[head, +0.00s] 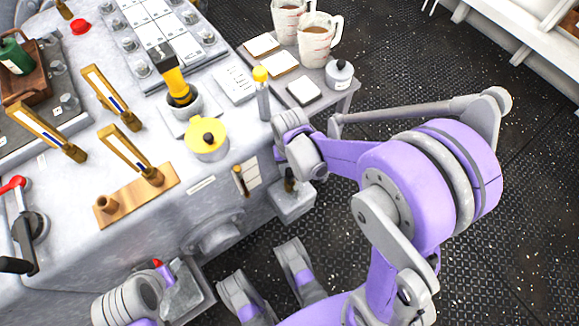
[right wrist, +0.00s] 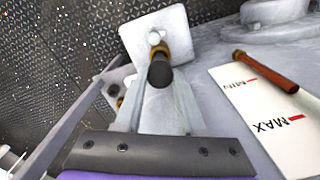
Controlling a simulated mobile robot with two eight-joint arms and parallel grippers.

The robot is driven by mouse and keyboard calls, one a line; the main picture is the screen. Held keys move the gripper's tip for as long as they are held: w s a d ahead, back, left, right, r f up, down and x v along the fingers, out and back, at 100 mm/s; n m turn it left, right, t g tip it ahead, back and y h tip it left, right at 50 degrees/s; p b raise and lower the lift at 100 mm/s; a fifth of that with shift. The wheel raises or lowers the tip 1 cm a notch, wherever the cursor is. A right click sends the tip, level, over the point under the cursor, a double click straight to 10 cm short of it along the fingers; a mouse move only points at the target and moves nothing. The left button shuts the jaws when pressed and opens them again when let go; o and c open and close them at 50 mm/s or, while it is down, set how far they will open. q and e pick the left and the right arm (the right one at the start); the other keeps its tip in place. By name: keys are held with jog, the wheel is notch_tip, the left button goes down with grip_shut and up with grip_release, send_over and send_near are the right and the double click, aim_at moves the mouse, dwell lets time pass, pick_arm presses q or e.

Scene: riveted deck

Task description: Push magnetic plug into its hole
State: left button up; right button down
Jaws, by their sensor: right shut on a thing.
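My right gripper (head: 289,172) is beside the front side of the grey console, below its top edge, largely hidden by its own wrist in the head view. In the right wrist view, my right gripper (right wrist: 159,85) is shut on the magnetic plug (right wrist: 159,68), which has a black grip and a brass-coloured collar. The plug's far end points at a pale square plate (right wrist: 178,28). The hole is hidden, and I cannot tell whether the plug touches the plate.
Beside the plug is a MIN/MAX card (right wrist: 268,125) with a brown rod (right wrist: 270,75). On the console (head: 75,235) stand a yellow-lidded pot (head: 207,140) and a yellow-capped vial (head: 262,95). A side shelf carries measuring cups (head: 318,45). Dark floor (head: 410,85) lies to the right.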

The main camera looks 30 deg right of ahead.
jog(key=shift+f+b, duration=1.55)
jog(key=shift+f, duration=0.5)
dwell(0.5)
jog(key=shift+c, duration=2.1)
grip_release()
notch_tip(320, 180, up, 11)
jog(key=p, duration=0.4)
